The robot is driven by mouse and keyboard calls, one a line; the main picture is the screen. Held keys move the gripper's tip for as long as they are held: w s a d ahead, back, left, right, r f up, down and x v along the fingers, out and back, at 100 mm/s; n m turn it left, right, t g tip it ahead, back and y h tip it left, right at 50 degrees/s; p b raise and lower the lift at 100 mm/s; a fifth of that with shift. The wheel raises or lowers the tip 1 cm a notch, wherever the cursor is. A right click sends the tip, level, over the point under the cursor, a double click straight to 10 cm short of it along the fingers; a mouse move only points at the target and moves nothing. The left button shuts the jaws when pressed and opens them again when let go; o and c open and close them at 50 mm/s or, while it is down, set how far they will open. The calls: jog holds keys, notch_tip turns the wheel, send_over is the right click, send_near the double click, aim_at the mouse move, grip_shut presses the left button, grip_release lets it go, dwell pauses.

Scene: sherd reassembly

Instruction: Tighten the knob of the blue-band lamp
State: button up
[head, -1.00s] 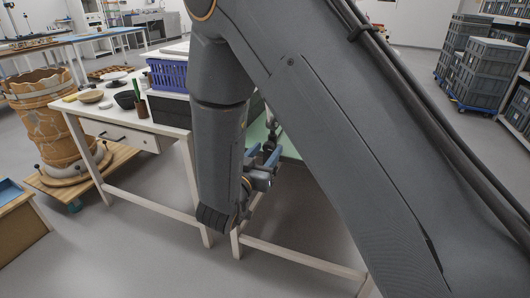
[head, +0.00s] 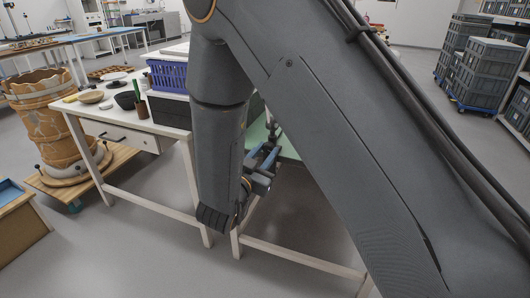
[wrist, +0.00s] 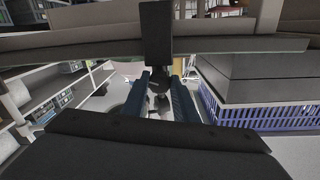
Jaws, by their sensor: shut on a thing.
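My gripper (head: 265,158) has blue fingers and is at the green-topped part of the bench, partly behind my own arm. In the wrist view the fingers of my gripper (wrist: 158,100) are on either side of a small dark rounded piece, which looks like the lamp's knob (wrist: 158,84). They are shut on it. A dark upright block (wrist: 157,35) and a long grey bar stand just beyond it. In the head view a small dark part (head: 271,127) shows just above the fingers. No blue band can be made out, and most of the lamp is hidden.
A purple-blue crate (head: 168,75) stands on the white bench left of my arm, with bowls (head: 91,97) and a brown cup (head: 141,108) farther left. A large banded clay vessel (head: 50,120) stands on a wheeled board. Floor in front is clear.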

jog(key=o, duration=1.1)
jog(key=shift+c, duration=0.2)
jog(key=v, duration=0.8)
